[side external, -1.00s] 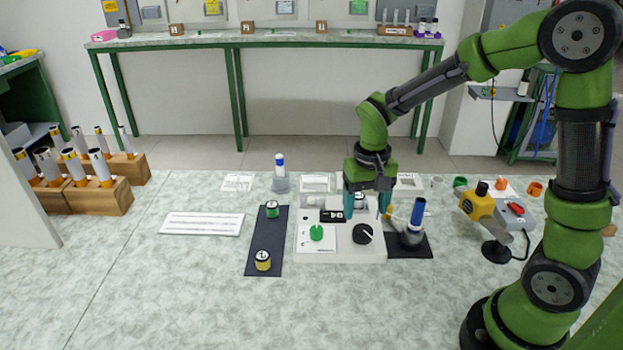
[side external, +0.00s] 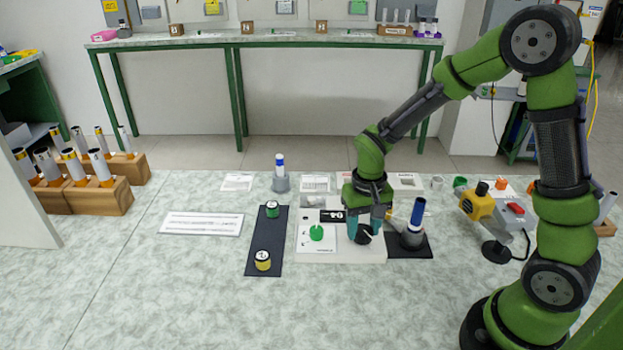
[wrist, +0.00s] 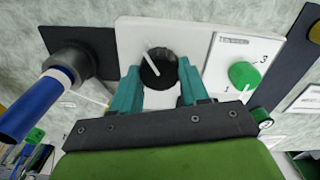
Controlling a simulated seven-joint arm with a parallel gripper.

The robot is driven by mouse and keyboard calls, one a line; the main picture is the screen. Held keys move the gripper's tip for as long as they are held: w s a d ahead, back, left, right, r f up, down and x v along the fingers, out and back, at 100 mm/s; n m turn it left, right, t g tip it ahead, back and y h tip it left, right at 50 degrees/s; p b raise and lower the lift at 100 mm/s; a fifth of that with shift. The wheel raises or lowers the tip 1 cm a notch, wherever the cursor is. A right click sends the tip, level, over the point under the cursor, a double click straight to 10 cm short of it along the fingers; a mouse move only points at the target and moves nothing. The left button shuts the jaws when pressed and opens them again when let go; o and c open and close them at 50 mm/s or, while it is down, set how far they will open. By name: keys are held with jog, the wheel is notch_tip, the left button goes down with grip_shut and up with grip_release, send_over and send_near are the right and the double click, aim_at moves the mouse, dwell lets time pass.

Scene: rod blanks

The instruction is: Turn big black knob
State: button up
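The big black knob (wrist: 158,68) has a white pointer line and sits on a white panel (wrist: 205,32). In the side view the black knob (side external: 363,238) is at the panel's front right, partly hidden by my fingers. My gripper (side external: 364,230) points down over it. In the wrist view my gripper (wrist: 158,78) has its two teal fingers apart, one on each side of the knob. Small gaps seem to show between fingers and knob; contact cannot be made out. A smaller green knob (wrist: 244,75) is on a white label plate with numbers.
A blue-topped tube in a grey holder (side external: 413,232) stands on a black mat close right of the panel. A black strip (side external: 263,245) with green and yellow pieces lies left. A yellow device (side external: 478,205) stands further right. The front of the table is clear.

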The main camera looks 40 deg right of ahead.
aim_at(362, 229)
jog(key=shift+c, duration=1.4)
jog(key=n, duration=0.4)
jog(key=o, duration=1.1)
jog(key=shift+c, duration=0.2)
jog(key=shift+r, duration=0.15)
notch_tip(362, 229, up, 17)
jog(key=s+a+r+m+t+y, duration=0.1)
jog(key=s+t, duration=0.2)
jog(key=s, duration=0.2)
jog(key=s+a+r+m+t+y, duration=0.1)
jog(key=s+a+r+t, duration=0.1)
jog(key=s+t, duration=0.2)
jog(key=shift+s+a, duration=0.3)
jog(key=shift+s, duration=0.7)
